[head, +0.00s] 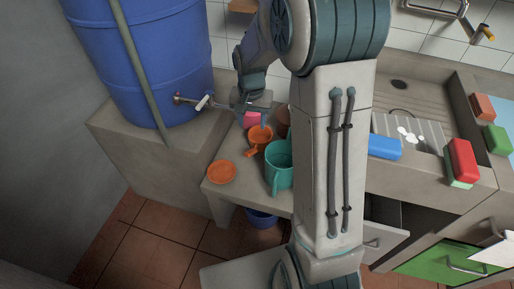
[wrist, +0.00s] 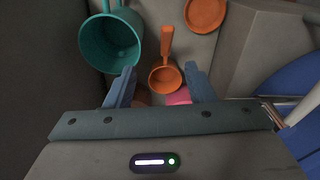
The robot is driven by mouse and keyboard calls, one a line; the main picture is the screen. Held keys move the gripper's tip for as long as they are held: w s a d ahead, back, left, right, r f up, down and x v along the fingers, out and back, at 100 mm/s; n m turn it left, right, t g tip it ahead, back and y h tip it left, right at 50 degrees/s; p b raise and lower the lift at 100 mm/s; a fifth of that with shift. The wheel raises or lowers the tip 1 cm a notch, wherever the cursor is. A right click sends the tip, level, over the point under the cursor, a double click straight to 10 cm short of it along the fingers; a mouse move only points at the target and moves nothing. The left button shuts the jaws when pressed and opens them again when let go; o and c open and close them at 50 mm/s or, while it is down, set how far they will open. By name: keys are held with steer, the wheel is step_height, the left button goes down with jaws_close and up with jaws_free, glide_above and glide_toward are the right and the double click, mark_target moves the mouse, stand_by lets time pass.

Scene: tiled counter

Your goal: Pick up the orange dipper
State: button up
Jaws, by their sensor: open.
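The orange dipper (head: 260,135) stands on the counter between the orange plate and the teal mug in the head view. In the wrist view the dipper (wrist: 166,77) has its round bowl nearest me and its handle pointing up the picture, away from me. My gripper (wrist: 160,80) is open, with one finger on each side of the dipper's bowl in the picture. The fingers do not appear to touch it. In the head view my gripper (head: 251,103) is behind the dipper, near the pink thing; its fingertips are partly hard to make out.
A teal mug (head: 279,168) stands close to the dipper, and an orange plate (head: 221,172) lies to the left. A pink block (head: 252,118) is just behind the dipper. A blue barrel (head: 150,60) with a tap stands at the left. A sink lies to the right.

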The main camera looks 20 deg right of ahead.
steer(key=b, duration=0.2)
glide_toward(250, 151)
steer(key=shift+m, duration=0.4)
steer(key=f, duration=0.2)
steer(key=f+b, duration=0.1)
steer(key=f, duration=0.2)
steer(key=shift+s+f, duration=0.3)
steer(key=shift+f, duration=0.1)
steer(key=shift+w+f+b, duration=0.15)
steer(key=shift+f+b, duration=0.3)
steer(key=shift+f, duration=1)
steer(key=shift+w+f+b, duration=0.1)
steer(key=shift+f+b, duration=0.35)
steer(key=shift+f, duration=1.05)
steer(key=shift+c, duration=0.3)
jaws_close()
